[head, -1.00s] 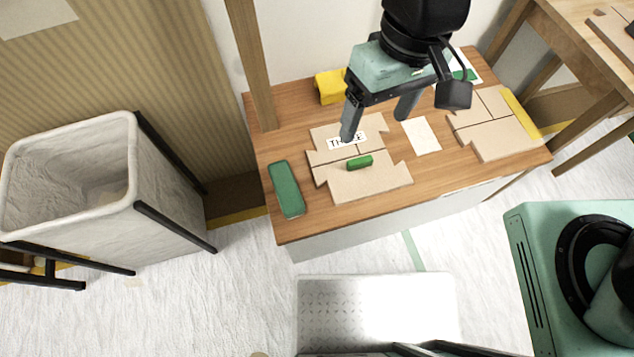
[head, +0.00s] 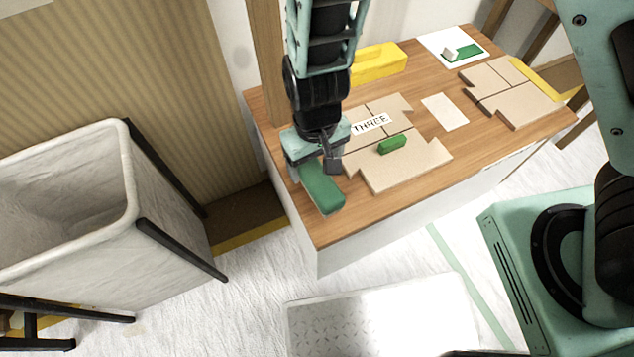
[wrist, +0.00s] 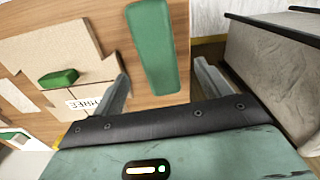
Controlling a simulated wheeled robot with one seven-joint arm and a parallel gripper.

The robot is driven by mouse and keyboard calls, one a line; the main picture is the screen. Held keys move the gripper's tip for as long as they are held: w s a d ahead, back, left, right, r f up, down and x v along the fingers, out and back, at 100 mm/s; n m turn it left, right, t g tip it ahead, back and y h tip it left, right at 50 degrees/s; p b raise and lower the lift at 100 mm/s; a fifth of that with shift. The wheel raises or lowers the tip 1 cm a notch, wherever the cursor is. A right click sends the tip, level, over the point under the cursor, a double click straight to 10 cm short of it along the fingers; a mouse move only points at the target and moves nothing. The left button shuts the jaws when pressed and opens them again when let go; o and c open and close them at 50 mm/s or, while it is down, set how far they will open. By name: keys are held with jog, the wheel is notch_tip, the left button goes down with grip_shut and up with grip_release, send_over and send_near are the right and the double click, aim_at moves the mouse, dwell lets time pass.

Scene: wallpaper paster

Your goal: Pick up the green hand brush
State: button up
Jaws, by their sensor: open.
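The green hand brush (head: 323,190), a long flat green piece with rounded corners, lies at the left end of the wooden table. Its far part is hidden under my gripper in the head view. In the wrist view the brush (wrist: 153,45) shows between my two fingers and beyond them, lengthwise. My gripper (wrist: 161,76) is open and empty, with one finger to each side of the brush in the picture. In the head view my gripper (head: 316,160) is over the brush's far part. I cannot tell how high it is above the table.
Cut cardboard panels (head: 400,168) with a THREE label (head: 370,125) lie right of the brush, with a small green block (head: 392,145) on top. A yellow block (head: 380,62) is at the back beside a wooden post (head: 268,60). A large bin (head: 90,220) stands left of the table (head: 340,225).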

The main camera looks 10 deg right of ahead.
aim_at(318, 177)
notch_tip(318, 177, down, 8)
jog(key=b, duration=0.3)
jog(key=shift+d, duration=0.15)
jog(key=shift+r, duration=0.1)
jog(key=c, duration=1.2)
